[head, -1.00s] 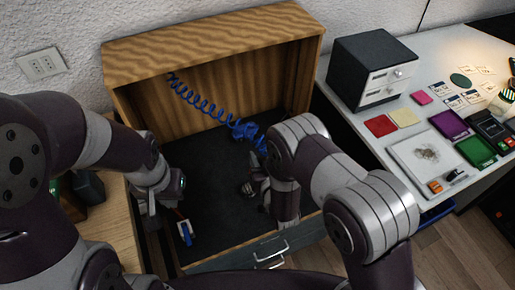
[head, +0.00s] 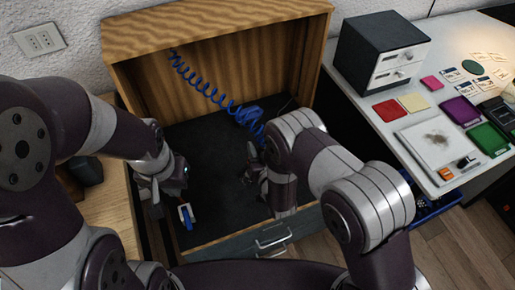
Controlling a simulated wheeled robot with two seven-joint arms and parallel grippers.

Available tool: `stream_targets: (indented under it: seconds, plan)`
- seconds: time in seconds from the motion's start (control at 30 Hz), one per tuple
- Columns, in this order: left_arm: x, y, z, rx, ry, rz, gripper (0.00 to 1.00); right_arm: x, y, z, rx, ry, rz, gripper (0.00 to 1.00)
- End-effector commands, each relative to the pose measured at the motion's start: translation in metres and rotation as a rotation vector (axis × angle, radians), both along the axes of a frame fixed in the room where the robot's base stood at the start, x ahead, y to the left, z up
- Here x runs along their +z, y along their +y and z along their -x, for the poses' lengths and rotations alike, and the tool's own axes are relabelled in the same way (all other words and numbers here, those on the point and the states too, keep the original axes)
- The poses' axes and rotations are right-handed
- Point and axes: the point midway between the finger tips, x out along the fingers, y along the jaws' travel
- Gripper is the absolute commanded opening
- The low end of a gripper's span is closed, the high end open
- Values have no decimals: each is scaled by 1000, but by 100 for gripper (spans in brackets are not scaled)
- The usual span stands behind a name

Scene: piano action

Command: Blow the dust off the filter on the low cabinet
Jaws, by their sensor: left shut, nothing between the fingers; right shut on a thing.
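The low cabinet has a wooden surround (head: 215,22) over a dark top (head: 215,215) and a drawer handle in front. A small blue and white piece (head: 186,217), possibly the filter, is near the front left of the dark top. Dust on it is too small to tell. My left gripper (head: 172,192) is shut and empty, just above and left of this piece. A blue coiled hose (head: 195,82) runs from the back left of the surround down to my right gripper (head: 250,172). My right gripper is shut on the hose's end piece, mostly hidden by my forearm.
On the right, a white desk holds a dark drawer box (head: 382,55), a white tray (head: 420,150) with a brownish patch, and coloured cards. A wooden surface (head: 105,190) with a dark object lies left. The middle of the dark top is clear.

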Motion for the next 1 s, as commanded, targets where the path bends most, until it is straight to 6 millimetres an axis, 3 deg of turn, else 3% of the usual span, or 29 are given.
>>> stream_targets:
  seconds: [0.5,1.0]
  plan:
    - [1,0,0,0,0,0,0,1,-28,-10,0,-1,0,0]
    - [-6,0,0,0,0,0,0,0,-23,-26,0,-3,-1,0]
